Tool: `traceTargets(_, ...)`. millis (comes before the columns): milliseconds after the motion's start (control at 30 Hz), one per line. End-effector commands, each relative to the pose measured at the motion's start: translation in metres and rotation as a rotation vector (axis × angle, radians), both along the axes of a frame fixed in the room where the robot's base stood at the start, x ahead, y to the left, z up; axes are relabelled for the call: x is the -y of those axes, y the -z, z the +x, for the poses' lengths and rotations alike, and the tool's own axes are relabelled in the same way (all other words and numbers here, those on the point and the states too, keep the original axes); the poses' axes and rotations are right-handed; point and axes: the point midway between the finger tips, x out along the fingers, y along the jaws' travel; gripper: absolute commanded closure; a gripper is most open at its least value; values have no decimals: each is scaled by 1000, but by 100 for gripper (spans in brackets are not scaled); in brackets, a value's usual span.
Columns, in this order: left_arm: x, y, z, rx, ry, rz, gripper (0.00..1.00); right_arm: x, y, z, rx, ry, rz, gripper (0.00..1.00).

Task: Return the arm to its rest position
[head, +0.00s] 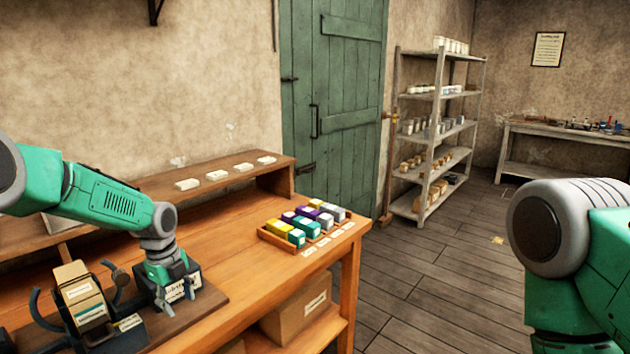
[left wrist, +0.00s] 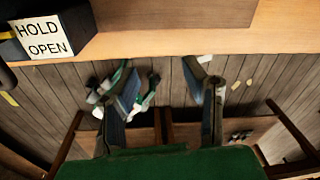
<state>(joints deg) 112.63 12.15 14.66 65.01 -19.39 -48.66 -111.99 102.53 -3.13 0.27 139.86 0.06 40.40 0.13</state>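My left arm comes in from the left in the head view. Its gripper (head: 172,297) points down at the press end of the workbench, in front of a dark box with a white label. In the left wrist view its two fingers (left wrist: 165,90) stand well apart with nothing between them, so it is open and empty. A dark block (left wrist: 45,35) labelled "HOLD OPEN" is at the top left there, outside the fingers. The press (head: 82,295), with a tan carton-like body and grey curved handles, stands left of the gripper. My right gripper is out of view.
The wooden bench (head: 270,275) carries a tray (head: 267,237) of coloured boxes at its right end. A raised shelf (head: 285,180) with white cards runs along the back. A cardboard box (head: 297,310) sits below. Open floor (head: 430,280) lies to the right.

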Motion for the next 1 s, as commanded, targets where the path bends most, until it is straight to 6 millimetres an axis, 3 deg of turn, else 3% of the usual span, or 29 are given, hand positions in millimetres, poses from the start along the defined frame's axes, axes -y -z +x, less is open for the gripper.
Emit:
traceTargets(33,14,25,-17,-18,-67,-11,61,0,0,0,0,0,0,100)
traceTargets(167,45,91,-74,-50,-348,-49,61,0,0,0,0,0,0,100)
traceTargets(300,68,150,-162,-94,-742,-76,61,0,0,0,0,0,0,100)
traceTargets(400,71,175,-232,-119,-1046,-76,61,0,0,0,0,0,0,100)
traceTargets(500,66,185,-291,-125,-1318,-68,61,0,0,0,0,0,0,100)
traceTargets(700,47,178,-377,-100,-1725,-42,61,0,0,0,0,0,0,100)
traceTargets(900,25,154,-440,-42,-2034,-26,61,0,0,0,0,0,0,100)
traceTargets(1000,26,181,-433,-41,-2032,-38,61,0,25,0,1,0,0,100)
